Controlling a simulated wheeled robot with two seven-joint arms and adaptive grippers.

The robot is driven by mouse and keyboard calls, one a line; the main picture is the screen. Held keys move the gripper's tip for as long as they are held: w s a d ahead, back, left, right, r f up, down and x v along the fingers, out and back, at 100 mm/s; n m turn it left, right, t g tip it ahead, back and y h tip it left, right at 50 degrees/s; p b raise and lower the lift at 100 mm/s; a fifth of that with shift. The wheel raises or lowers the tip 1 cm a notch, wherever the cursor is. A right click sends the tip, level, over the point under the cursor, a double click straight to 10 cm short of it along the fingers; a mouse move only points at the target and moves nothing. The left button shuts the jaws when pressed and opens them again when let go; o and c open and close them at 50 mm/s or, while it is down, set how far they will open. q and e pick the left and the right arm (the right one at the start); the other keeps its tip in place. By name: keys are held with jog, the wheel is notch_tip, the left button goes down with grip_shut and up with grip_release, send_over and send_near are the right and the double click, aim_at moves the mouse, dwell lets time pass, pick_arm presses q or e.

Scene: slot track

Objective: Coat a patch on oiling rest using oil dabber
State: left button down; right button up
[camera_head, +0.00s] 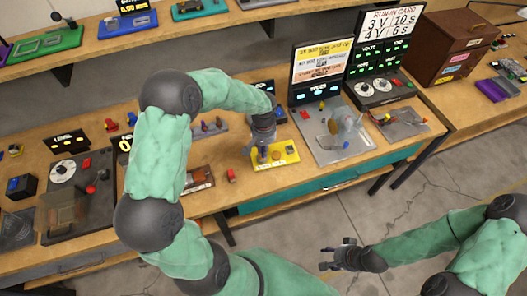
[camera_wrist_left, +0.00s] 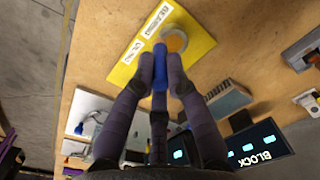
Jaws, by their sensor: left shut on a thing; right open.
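A yellow plate (camera_head: 290,153), likely the oiling rest, lies on the bench near the middle. It also shows in the left wrist view (camera_wrist_left: 200,45), with white labels (camera_wrist_left: 158,18) and a round tan-orange disc (camera_wrist_left: 174,41) on it. My left gripper (camera_head: 262,158) is over the plate's left part. In the left wrist view my left gripper (camera_wrist_left: 160,78) is shut on a blue stick (camera_wrist_left: 160,62), likely the oil dabber. Its far end is beside the disc; whether it touches is unclear. My right gripper (camera_head: 330,256) is open and empty, low in front of the bench.
A small red block (camera_head: 231,175) stands left of the plate. A grey board with a fan-like device (camera_head: 343,125) and sign panels (camera_head: 322,62) stand to the right. A dial board (camera_head: 72,178) is at the far left. A brown cabinet (camera_head: 455,48) is at the back right.

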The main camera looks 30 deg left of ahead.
pick_arm(q)
jog(key=shift+w+a+r+p, duration=0.15)
jog(key=shift+r+p, duration=0.1)
jog(key=shift+r, duration=0.15)
jog(key=shift+w+a+r+p, duration=0.1)
jog(key=shift+a+r+p, duration=0.1)
jog(key=shift+r, duration=0.15)
jog(key=shift+s+d+r+p, duration=0.1)
jog(key=shift+r+p, duration=0.25)
jog(key=shift+r, duration=0.3)
jog(key=shift+s+d+r+p, duration=0.1)
jog(key=shift+r+p, duration=0.25)
jog(key=shift+r, duration=0.25)
jog(key=shift+w+r+p, duration=0.15)
jog(key=shift+r+p, duration=0.3)
jog(key=shift+r, duration=0.5)
jog(key=shift+f, duration=0.1)
